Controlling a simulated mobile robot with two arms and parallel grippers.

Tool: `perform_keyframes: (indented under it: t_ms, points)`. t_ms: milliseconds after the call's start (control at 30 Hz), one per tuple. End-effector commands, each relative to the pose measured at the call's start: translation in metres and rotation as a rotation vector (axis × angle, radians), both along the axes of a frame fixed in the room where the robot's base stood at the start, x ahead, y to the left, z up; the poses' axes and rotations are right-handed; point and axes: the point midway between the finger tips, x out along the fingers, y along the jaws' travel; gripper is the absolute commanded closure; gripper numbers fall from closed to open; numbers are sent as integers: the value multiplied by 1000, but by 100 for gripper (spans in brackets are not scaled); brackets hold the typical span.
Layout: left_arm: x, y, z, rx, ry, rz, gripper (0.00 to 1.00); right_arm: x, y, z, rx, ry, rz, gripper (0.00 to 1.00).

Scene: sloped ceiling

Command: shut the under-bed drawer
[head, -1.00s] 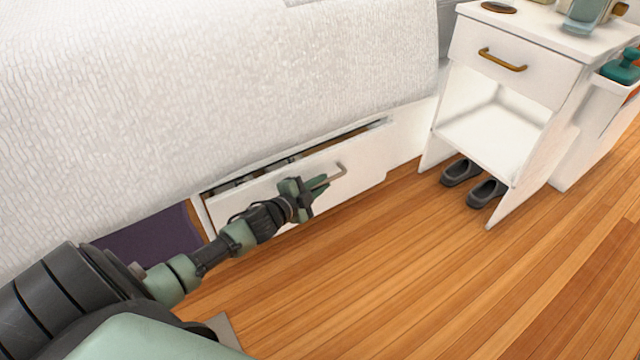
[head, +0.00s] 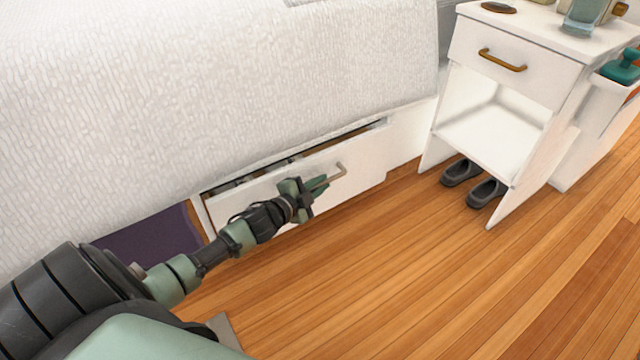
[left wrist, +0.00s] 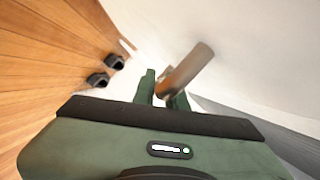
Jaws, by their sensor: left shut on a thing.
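The white under-bed drawer (head: 358,170) sits low below the white bed cover and stands a little open. A narrow dark gap with some contents shows along its top edge. Its metal bar handle (head: 341,169) is on the front. My left gripper (head: 318,184) is at the handle, shut on it. In the left wrist view the handle (left wrist: 188,68) runs between the green fingers (left wrist: 163,88). The gripper covers part of the drawer front. My right gripper is not in view.
A white nightstand (head: 553,62) with a brass handle stands to the right, with dark slippers (head: 461,172) below it. A purple cloth-like surface (head: 150,235) lies left of the drawer. The wooden floor (head: 400,270) in front is clear.

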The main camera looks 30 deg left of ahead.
Motion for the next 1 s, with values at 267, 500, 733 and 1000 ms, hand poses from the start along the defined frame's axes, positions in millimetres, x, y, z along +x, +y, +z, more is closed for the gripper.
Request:
perform_keyframes:
  t_ms: [267,500,733,1000]
  points:
    - [0,-1,-1,0,0,-1,100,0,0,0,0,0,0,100]
    - [4,8,-1,2,2,-1,100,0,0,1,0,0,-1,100]
    - [15,37,-1,2,2,1,100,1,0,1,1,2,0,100]
    - [16,41,0,4,2,4,100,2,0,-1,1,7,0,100]
